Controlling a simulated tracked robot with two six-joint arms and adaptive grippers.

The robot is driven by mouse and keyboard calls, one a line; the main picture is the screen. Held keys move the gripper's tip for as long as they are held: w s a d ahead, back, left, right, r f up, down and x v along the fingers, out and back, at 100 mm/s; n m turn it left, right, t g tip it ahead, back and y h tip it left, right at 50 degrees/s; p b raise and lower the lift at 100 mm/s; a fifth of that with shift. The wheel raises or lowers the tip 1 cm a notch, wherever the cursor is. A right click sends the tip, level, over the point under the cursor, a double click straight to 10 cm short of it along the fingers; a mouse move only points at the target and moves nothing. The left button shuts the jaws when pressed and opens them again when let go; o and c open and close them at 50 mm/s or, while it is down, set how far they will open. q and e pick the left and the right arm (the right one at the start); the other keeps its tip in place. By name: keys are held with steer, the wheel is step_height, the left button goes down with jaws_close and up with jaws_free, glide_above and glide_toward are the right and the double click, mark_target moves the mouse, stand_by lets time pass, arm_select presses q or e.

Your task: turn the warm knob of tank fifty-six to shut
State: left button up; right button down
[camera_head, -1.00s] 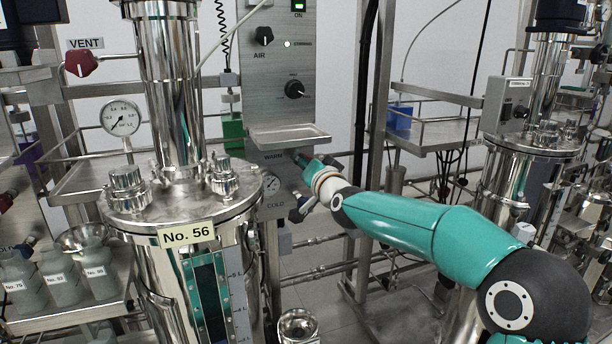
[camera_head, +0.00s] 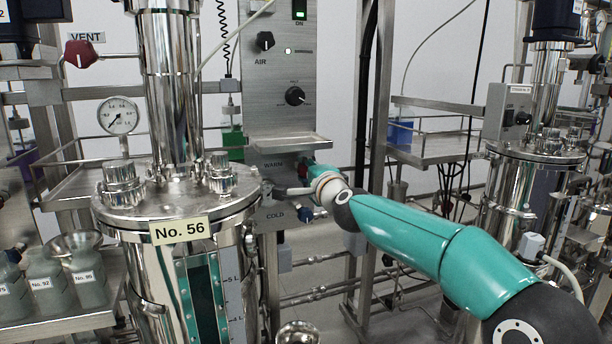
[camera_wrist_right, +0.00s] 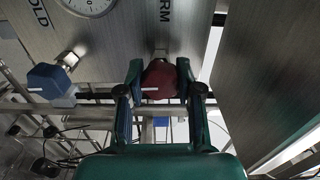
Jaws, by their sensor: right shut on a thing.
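Tank fifty-six is the steel vessel marked "No. 56" (camera_head: 180,231) at left in the head view. Its grey panel (camera_head: 262,120) stands just behind it, with WARM and COLD labels low down. The warm knob (camera_wrist_right: 160,80) is dark red with a white line, which lies roughly level in the right wrist view. My right gripper (camera_wrist_right: 160,74) is shut on this knob, with a finger on either side. In the head view my right gripper (camera_head: 306,173) mostly hides the knob. The blue cold knob (camera_wrist_right: 48,80) sits apart at left in the wrist view. My left gripper is not in view.
A small steel shelf (camera_head: 289,143) juts from the panel above my right gripper. A red vent knob (camera_head: 81,54) and a pressure gauge (camera_head: 118,116) are at left. Labelled bottles (camera_head: 88,286) stand on a left shelf. Another tank (camera_head: 490,235) stands at right.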

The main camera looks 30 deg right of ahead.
steer(key=shift+f+m, duration=0.25)
steer(key=shift+m, duration=0.35)
steer(key=c, duration=0.7)
jaws_free()
steer(key=shift+d, duration=0.1)
steer(key=shift+c, duration=0.2)
steer(key=shift+r, duration=0.1)
steer(key=shift+s, duration=0.15)
steer(key=v, duration=1.1)
steer(key=shift+s+a, duration=0.25)
steer(key=shift+s, duration=0.1)
